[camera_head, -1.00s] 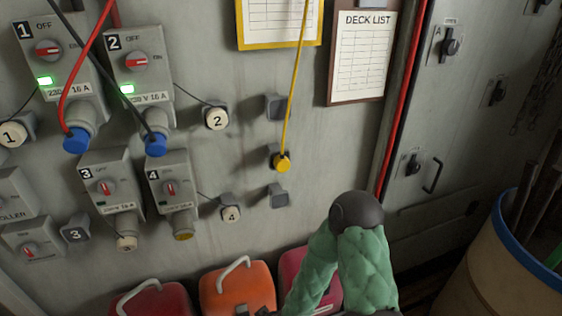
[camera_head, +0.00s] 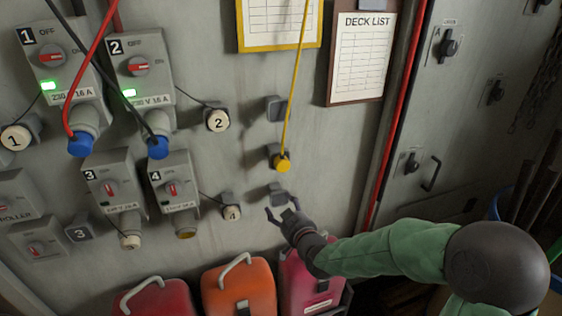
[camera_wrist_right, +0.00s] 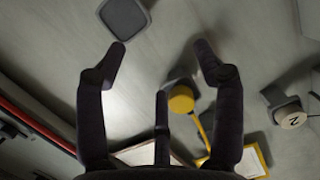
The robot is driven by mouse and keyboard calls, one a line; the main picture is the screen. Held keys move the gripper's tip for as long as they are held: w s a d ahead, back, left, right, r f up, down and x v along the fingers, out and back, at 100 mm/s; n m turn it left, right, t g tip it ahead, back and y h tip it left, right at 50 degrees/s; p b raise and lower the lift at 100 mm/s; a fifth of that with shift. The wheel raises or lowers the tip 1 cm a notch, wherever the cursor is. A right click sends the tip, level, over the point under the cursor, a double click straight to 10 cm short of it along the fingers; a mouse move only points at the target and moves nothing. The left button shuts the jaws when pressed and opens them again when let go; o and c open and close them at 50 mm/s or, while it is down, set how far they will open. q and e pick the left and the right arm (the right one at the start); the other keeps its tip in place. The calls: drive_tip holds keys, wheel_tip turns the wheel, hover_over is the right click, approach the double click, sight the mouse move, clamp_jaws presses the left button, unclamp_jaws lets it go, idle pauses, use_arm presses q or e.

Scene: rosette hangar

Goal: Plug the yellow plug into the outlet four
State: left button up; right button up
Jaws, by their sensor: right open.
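The yellow plug (camera_head: 282,163) sits in a grey wall holder, with its yellow cable running up the wall. Outlet four (camera_head: 172,185) is a grey box with a red switch, left of the plug. Its downward socket (camera_head: 186,233) shows yellow at the mouth, and its cap marked 4 (camera_head: 231,213) is parked beside it. My right gripper (camera_head: 281,205) is open and empty, below the plug near a lower grey holder. In the right wrist view, the yellow plug (camera_wrist_right: 181,98) shows beyond the spread fingers (camera_wrist_right: 160,48), apart from them. My left gripper is out of view.
Outlets 1 (camera_head: 66,75) and 2 (camera_head: 139,65) have blue plugs in and green lights lit. Outlet 3 (camera_head: 113,187) is left of four. Red and orange cans (camera_head: 239,288) stand below. The lower grey holder (camera_head: 279,193) looks empty.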

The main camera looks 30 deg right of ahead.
drive_tip(key=t+h, duration=0.2)
approach(284, 167)
drive_tip(key=w, duration=0.1)
drive_tip(key=shift+w+d, duration=0.2)
drive_tip(key=shift+w, duration=0.05)
drive_tip(key=w, duration=0.1)
drive_tip(key=w+p, duration=0.1)
drive_tip(key=w, duration=0.1)
drive_tip(key=w+p, duration=0.1)
drive_tip(key=w, duration=0.1)
drive_tip(key=shift+w+d, duration=0.15)
drive_tip(key=shift+d, duration=0.2)
drive_tip(key=shift+w+d+f+b, duration=0.1)
drive_tip(key=shift+w+b, duration=0.25)
drive_tip(key=shift+w, duration=0.1)
drive_tip(key=shift+w+d+f+b, duration=0.1)
drive_tip(key=shift+w+b, duration=0.25)
drive_tip(key=shift+w, duration=0.15)
drive_tip(key=shift+w+r, duration=0.1)
drive_tip(key=shift+w, duration=0.8)
drive_tip(key=shift+d+b, duration=0.1)
drive_tip(key=shift+b, duration=1)
